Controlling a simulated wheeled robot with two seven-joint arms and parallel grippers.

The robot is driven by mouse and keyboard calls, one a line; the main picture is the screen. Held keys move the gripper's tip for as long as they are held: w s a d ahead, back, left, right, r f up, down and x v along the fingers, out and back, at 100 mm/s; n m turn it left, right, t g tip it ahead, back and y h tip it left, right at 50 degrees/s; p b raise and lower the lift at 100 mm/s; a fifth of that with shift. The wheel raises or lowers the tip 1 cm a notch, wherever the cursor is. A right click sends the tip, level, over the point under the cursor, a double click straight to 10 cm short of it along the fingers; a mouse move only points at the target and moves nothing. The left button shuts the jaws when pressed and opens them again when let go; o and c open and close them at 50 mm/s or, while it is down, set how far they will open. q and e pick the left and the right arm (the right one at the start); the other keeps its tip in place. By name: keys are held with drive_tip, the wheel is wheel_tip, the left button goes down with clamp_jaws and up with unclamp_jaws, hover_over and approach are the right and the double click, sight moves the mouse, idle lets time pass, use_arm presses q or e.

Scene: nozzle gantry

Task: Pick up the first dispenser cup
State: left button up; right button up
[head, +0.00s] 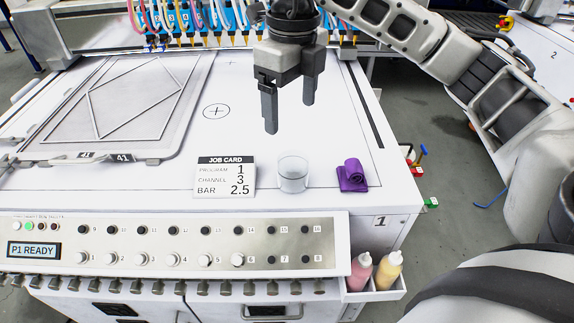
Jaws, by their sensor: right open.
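The fingertips are clear of the cup. My left gripper is not in the head view.
The job card (225,177) reads program 1, channel 3, bar 2.5. The control panel (170,245) runs along the front. Pink (360,272) and yellow (387,270) bottles sit in a side holder. A framed plate (130,100) lies left.

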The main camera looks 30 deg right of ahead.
approach(291, 169)
drive_tip(key=s, duration=0.1)
drive_tip(key=s+a+f, duration=0.1)
drive_tip(key=shift+s+a+b, duration=0.3)
drive_tip(key=shift+w+f+p, duration=0.15)
drive_tip(key=shift+f+p, duration=0.05)
drive_tip(key=shift+f, duration=1.4)
drive_tip(key=shift+w+f+p, duration=0.1)
drive_tip(key=shift+f+p, duration=0.1)
drive_tip(key=shift+f, duration=1.45)
drive_tip(key=c, duration=1)
